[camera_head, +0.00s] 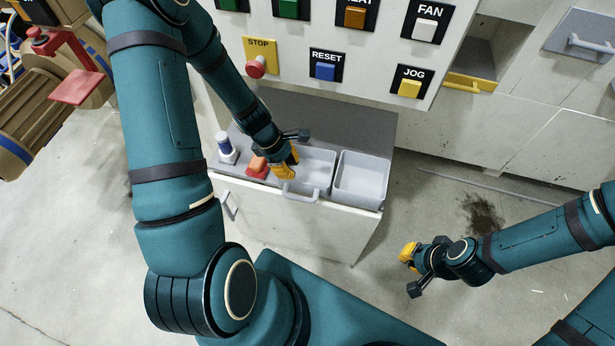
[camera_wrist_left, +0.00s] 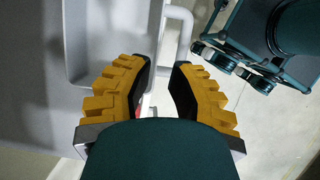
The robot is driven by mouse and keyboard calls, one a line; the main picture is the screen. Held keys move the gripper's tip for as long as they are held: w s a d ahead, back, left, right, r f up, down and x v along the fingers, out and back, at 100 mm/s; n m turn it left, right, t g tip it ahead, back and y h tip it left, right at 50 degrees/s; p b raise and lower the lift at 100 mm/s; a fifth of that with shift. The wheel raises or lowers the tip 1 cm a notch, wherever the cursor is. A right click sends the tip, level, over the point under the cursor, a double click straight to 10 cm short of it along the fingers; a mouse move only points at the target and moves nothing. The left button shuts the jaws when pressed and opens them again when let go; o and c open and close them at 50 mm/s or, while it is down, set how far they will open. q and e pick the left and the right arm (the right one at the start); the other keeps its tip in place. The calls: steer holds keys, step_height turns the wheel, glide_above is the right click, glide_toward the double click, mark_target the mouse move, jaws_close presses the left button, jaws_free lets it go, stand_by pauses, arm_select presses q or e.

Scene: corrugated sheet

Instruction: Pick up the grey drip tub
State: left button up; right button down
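Two grey tubs sit side by side on the low cabinet in the head view. The left tub (camera_head: 318,165) has a loop handle (camera_head: 300,193) at its front; the right tub (camera_head: 362,178) is an open, empty box. I cannot tell for certain which is the drip tub. My left gripper (camera_head: 287,171) points down at the left tub's left side, hiding part of it. My right gripper (camera_head: 407,254) hangs over the floor, away from the tubs.
A red-orange block (camera_head: 257,167) and a white-and-blue bottle (camera_head: 226,147) stand left of the tubs. A button panel (camera_head: 325,70) overhangs the cabinet (camera_head: 300,222) from behind. A red part (camera_head: 75,87) is at upper left. The floor around the right gripper is open.

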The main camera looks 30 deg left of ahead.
mark_target(302, 183)
arm_select(q)
steer(key=x, duration=0.3)
steer(key=shift+d+f+b, duration=0.1)
steer(key=shift+f+b, duration=0.15)
steer(key=shift+b, duration=0.1)
steer(key=shift+b+x, duration=0.75)
steer(key=shift+x, duration=1.75)
steer(key=shift+w, duration=0.15)
steer(key=shift+f, duration=0.2)
jaws_close()
